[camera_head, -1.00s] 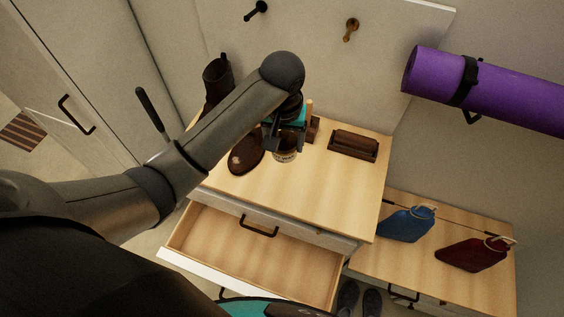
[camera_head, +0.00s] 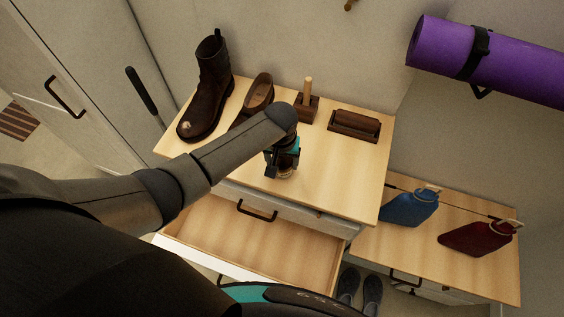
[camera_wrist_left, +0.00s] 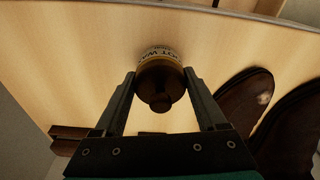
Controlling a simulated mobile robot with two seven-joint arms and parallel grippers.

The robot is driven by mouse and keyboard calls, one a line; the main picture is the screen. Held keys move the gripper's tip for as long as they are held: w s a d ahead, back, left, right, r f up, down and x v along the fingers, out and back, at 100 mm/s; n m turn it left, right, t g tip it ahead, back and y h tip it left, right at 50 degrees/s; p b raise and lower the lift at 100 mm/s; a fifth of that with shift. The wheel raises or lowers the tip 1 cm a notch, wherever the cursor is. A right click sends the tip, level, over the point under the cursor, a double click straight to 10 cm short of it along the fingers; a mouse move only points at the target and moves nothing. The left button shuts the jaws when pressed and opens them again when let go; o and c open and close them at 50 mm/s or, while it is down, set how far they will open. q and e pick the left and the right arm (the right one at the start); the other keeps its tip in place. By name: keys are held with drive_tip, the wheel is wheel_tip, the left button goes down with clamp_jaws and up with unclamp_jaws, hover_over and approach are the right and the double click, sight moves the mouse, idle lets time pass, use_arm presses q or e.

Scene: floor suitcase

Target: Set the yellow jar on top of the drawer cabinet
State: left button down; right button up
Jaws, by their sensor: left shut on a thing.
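The yellow jar (camera_head: 286,174) shows below my left gripper (camera_head: 283,168) in the head view, over the front middle of the drawer cabinet's wooden top (camera_head: 340,185). In the left wrist view the jar (camera_wrist_left: 160,57) has a yellow label with lettering and a dark lid with a knob. My left gripper (camera_wrist_left: 160,85) is shut on it, one finger on each side. The wooden top is just beyond the jar; I cannot tell whether the jar touches it. My forearm and gripper partly hide the jar in the head view. My right gripper is not in view.
A brown boot (camera_head: 212,85) and a brown shoe (camera_head: 259,91) stand at the back left. A wooden holder (camera_head: 307,107) and a dark brush (camera_head: 354,125) are at the back. The top drawer (camera_head: 250,245) is open. The cabinet top's right front is clear.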

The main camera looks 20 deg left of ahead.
sight(281, 165)
use_arm(q)
drive_tip(key=shift+w+f, duration=0.1)
drive_tip(key=shift+f, duration=0.05)
drive_tip(key=shift+f, duration=0.1)
unclamp_jaws()
drive_tip(key=r+p, duration=0.1)
drive_tip(key=r, duration=0.2)
drive_tip(key=s+r+p, duration=0.1)
drive_tip(key=r, duration=0.3)
drive_tip(key=r+p, duration=0.1)
drive_tip(key=r, duration=0.2)
drive_tip(key=shift+s+d+r, duration=0.1)
drive_tip(key=shift+s+r, duration=0.05)
drive_tip(key=shift+r, duration=0.25)
drive_tip(key=shift+s+r, duration=0.15)
drive_tip(key=shift+r, duration=0.55)
